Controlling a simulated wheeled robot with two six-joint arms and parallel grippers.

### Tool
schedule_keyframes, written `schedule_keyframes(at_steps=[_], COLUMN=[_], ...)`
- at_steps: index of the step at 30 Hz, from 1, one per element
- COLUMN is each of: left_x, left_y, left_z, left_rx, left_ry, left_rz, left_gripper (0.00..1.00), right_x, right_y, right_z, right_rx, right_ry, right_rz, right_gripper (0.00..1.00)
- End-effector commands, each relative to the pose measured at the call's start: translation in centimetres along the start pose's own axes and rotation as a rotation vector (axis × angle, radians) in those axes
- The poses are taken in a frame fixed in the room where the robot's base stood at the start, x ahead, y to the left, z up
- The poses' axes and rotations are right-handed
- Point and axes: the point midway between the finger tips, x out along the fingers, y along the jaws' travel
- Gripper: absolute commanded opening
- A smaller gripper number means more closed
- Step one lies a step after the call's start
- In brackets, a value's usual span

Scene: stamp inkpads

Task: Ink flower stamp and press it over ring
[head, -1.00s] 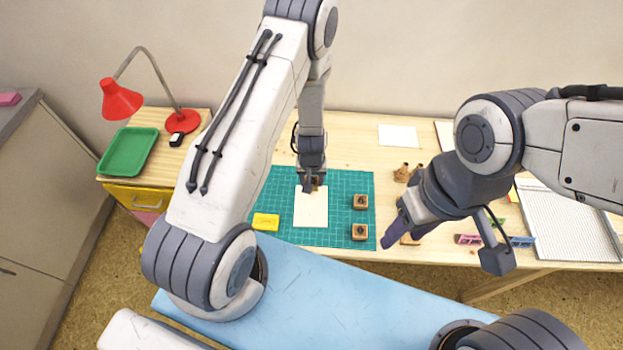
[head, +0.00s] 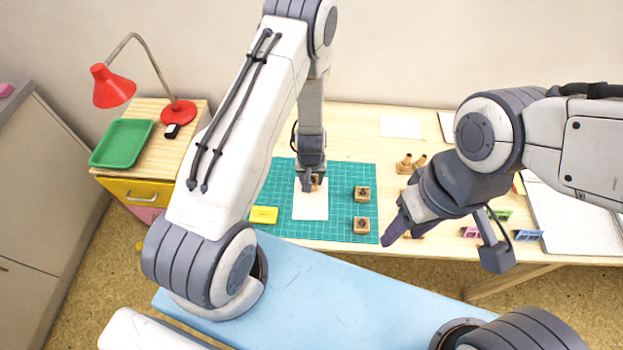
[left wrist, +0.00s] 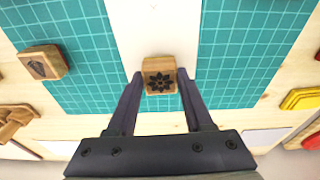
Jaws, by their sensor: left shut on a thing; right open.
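My left gripper (head: 311,186) is shut on the wooden flower stamp, over the far end of a white paper sheet (head: 310,207) on the green cutting mat (head: 340,185). In the left wrist view, the flower stamp (left wrist: 160,78) sits between the two fingers, its dark flower picture facing the camera. I cannot tell whether its underside touches the paper. No ring can be made out on the sheet. A yellow inkpad (head: 264,215) lies at the mat's left front. My right gripper (head: 397,229) is open and empty beyond the mat's right edge.
Two other wooden stamps stand on the mat's right side, one behind (head: 362,194) and one in front (head: 361,224). A wooden piece with pegs (head: 409,163) stands right of the mat. A yellow pad (left wrist: 302,98) and a red one (left wrist: 312,138) show in the left wrist view.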

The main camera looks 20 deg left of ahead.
Motion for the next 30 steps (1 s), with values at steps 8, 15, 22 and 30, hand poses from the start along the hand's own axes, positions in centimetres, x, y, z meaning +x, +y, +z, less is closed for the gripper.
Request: schedule_keyframes(at_steps=[8, 15, 22, 30], left_x=[0.1, 0.4, 0.7, 1.0], left_y=[0.0, 0.0, 0.0, 0.0], left_z=[0.0, 0.1, 0.1, 0.1], left_rx=[0.0, 0.0, 0.0, 0.0], left_ry=[0.0, 0.0, 0.0, 0.0], left_rz=[0.0, 0.0, 0.0, 0.0], left_gripper=[0.11, 0.11, 0.11, 0.11], right_x=[0.1, 0.4, 0.6, 0.9], right_y=[0.0, 0.0, 0.0, 0.1], right_z=[0.0, 0.0, 0.0, 0.1], right_rx=[0.0, 0.0, 0.0, 0.0], right_ry=[0.0, 0.0, 0.0, 0.0], right_rz=[0.0, 0.0, 0.0, 0.0], right_gripper=[0.5, 0.5, 0.5, 0.5])
